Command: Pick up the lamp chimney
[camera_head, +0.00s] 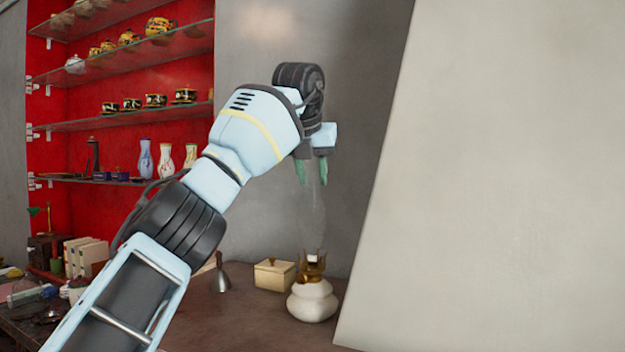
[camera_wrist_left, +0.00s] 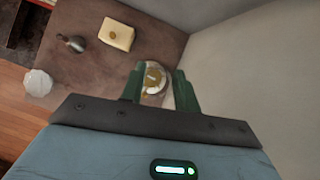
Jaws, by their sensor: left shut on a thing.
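The lamp chimney (camera_head: 316,212) is clear glass and shows only faintly in the head view, upright below my left fingertips. My left gripper (camera_head: 312,174) points down and is shut on the chimney's upper part. The lamp stands below it on the table, with a round white base (camera_head: 313,302) and a brass burner (camera_head: 313,266). I cannot tell whether the chimney's lower end touches the burner. In the left wrist view the green fingers (camera_wrist_left: 159,88) stand on either side of the lamp (camera_wrist_left: 152,76), seen from above. My right gripper is not in view.
A cream box (camera_head: 273,275) and a grey metal bell-shaped thing (camera_head: 220,281) stand left of the lamp. A wall panel (camera_head: 490,180) rises close on the right. Glass shelves (camera_head: 125,117) with teapots and vases are at the left. A white object (camera_wrist_left: 37,83) shows in the wrist view.

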